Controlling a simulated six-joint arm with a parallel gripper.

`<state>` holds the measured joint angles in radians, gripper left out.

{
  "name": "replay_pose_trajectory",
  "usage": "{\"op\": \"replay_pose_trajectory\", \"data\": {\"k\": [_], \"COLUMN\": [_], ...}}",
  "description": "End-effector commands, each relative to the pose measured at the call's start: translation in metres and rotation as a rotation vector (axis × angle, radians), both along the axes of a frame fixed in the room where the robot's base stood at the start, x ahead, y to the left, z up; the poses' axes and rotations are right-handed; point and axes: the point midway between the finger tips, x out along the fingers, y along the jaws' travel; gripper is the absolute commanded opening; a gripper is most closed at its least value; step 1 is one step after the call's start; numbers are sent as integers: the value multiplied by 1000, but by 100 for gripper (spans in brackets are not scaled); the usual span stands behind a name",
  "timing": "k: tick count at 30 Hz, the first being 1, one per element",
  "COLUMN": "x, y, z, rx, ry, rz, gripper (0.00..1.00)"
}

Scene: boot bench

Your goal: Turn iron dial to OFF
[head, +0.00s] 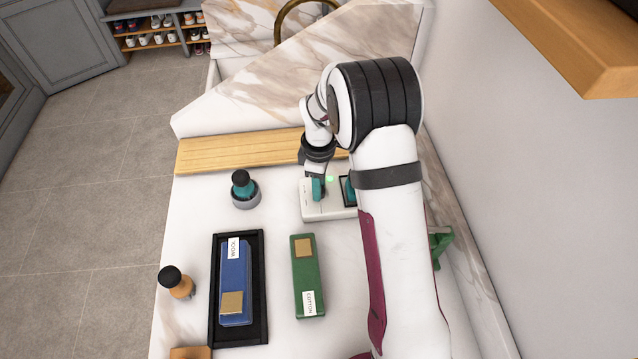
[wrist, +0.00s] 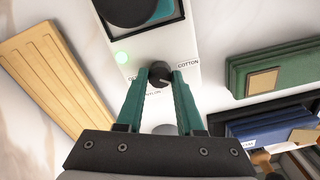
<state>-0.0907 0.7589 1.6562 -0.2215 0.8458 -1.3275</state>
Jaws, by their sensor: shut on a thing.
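The iron dial (wrist: 161,74) is a small dark round knob on a white panel (wrist: 182,60). Another small label below is partly covered. My gripper (wrist: 161,80) has its two teal fingers closed on opposite sides of the dial. The dial's exact pointer direction is hard to tell. A green light (wrist: 122,58) glows on the panel. In the head view, my gripper (head: 317,190) is down at the white unit (head: 325,211), and the dial is hidden there.
A dark, teal-edged object (head: 349,190) sits on the unit beside my gripper. A wooden board (head: 235,153) lies behind.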

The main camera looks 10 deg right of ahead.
Motion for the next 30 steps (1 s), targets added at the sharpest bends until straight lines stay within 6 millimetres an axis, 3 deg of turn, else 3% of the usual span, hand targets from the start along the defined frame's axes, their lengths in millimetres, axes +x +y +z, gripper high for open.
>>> {"op": "replay_pose_trajectory", "data": {"k": [30], "x": [0], "y": [0], "z": [1], "rx": [0], "ry": [0], "rz": [-961], "gripper": [0]}}
